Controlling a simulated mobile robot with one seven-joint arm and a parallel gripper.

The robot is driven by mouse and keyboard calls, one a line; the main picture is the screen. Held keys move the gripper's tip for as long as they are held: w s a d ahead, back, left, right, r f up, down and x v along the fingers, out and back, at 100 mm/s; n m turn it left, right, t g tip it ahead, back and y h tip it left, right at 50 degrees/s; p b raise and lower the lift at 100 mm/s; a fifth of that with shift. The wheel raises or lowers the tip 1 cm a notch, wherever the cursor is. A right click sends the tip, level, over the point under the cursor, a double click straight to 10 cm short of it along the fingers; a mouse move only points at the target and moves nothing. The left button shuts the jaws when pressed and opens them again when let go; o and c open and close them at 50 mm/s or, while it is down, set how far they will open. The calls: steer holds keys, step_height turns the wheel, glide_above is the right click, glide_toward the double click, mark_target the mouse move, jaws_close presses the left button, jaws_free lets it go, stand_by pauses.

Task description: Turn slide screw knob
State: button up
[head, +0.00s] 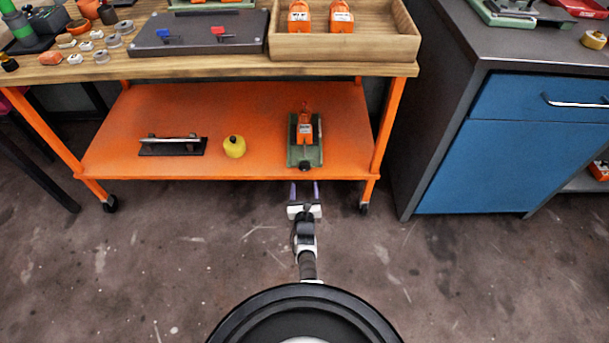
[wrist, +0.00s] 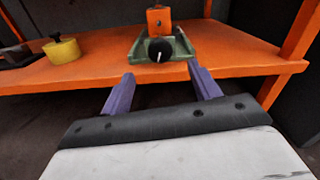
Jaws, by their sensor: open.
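The slide screw knob (wrist: 160,49) is a black round knob with a pale line on its face, at the front end of a green slide (wrist: 139,48). In the head view the knob (head: 304,166) sits near the front edge of the orange lower shelf. An orange block (head: 305,130) stands on the green slide (head: 292,150). My gripper (head: 304,184) is open and empty, just in front of the shelf edge. Its two purple fingers point at the slide. In the wrist view my gripper (wrist: 162,79) has the knob beyond and between its fingertips, apart from both.
The orange shelf (head: 262,110) also holds a yellow round object (head: 234,147) and a black plate with a handle (head: 172,146). The wooden tabletop (head: 210,70) lies above it. An orange leg (head: 386,125) and blue cabinet (head: 500,165) stand to the right. The floor in front is clear.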

mark_target(304, 168)
steer(key=w+b, duration=0.5)
steer(key=w, duration=0.3)
steer(key=shift+f, duration=0.15)
steer(key=shift+w+r, duration=0.2)
steer(key=shift+w, duration=0.2)
steer(key=c, duration=1)
steer(key=shift+b, duration=0.3)
steer(key=shift+a+f+n, duration=0.1)
steer(key=shift+a+n, duration=0.05)
steer(key=shift+n, duration=2.75)
